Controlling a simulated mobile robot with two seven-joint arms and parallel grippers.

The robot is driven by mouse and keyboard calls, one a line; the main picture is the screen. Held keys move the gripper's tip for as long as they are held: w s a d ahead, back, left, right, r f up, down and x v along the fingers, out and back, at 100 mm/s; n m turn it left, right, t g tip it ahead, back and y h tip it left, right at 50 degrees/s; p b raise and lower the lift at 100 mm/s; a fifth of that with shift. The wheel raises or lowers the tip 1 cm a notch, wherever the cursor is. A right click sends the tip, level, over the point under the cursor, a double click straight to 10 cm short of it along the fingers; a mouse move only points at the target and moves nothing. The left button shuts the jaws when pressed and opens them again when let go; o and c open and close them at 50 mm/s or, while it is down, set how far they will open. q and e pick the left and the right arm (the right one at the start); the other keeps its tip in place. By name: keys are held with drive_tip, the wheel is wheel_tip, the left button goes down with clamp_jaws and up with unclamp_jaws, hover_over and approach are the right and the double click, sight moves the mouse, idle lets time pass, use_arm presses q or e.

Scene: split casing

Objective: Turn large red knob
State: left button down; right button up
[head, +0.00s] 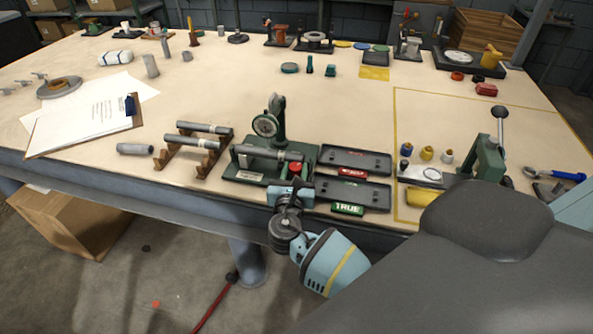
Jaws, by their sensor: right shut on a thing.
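The large red knob (296,168) is on the front right of a green fixture (242,176) at the front edge of the workbench. The fixture carries a dial gauge (266,126) on a post and a grey cylinder (268,152) lying across it. My right gripper (291,186) reaches in from below right and is shut on the red knob, with the knob's top showing above the jaws. The jaws hide the knob's lower part. My left gripper is not in view.
Two dark trays (355,160) with red and green labels lie just right of the fixture. A wooden rack (193,148) with grey cylinders stands to its left. A clipboard (80,138) lies farther left. A lever press (488,158) stands at right. The bench middle is mostly clear.

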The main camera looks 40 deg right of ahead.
drive_tip(key=shift+m+g+h, duration=0.3)
drive_tip(key=shift+h, duration=0.1)
drive_tip(key=o, duration=0.7)
drive_tip(key=shift+a, duration=0.1)
drive_tip(key=v, duration=0.7)
drive_tip(key=shift+s+a+r, duration=0.1)
drive_tip(key=shift+s+a, duration=0.15)
drive_tip(key=shift+s, duration=0.05)
